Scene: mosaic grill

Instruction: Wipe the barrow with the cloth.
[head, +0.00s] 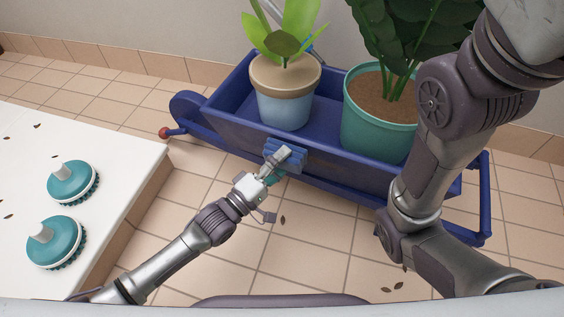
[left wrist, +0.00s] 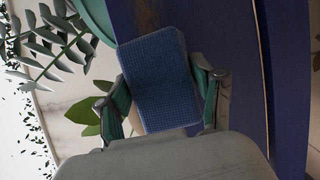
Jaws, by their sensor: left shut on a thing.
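The blue barrow (head: 345,180) stands on the tiled floor against the wall, holding two potted plants. My left gripper (head: 274,168) is at the near side wall of the barrow, shut on the blue cloth (head: 287,154). The cloth looks flat and ribbed, and appears to lie against the barrow's outer side; the exact contact is hard to tell. In the left wrist view the cloth (left wrist: 153,72) sits between the green-padded fingers (left wrist: 162,98), with the barrow's blue wall (left wrist: 288,80) beside it. My right arm crosses the barrow's right end; its gripper is out of view.
A blue-and-tan pot (head: 285,108) and a teal pot (head: 375,140) stand in the barrow, their leaves rising above it. A white surface (head: 120,150) at left carries two teal brushes (head: 73,183). Dry leaves lie scattered. The floor before the barrow is mostly clear.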

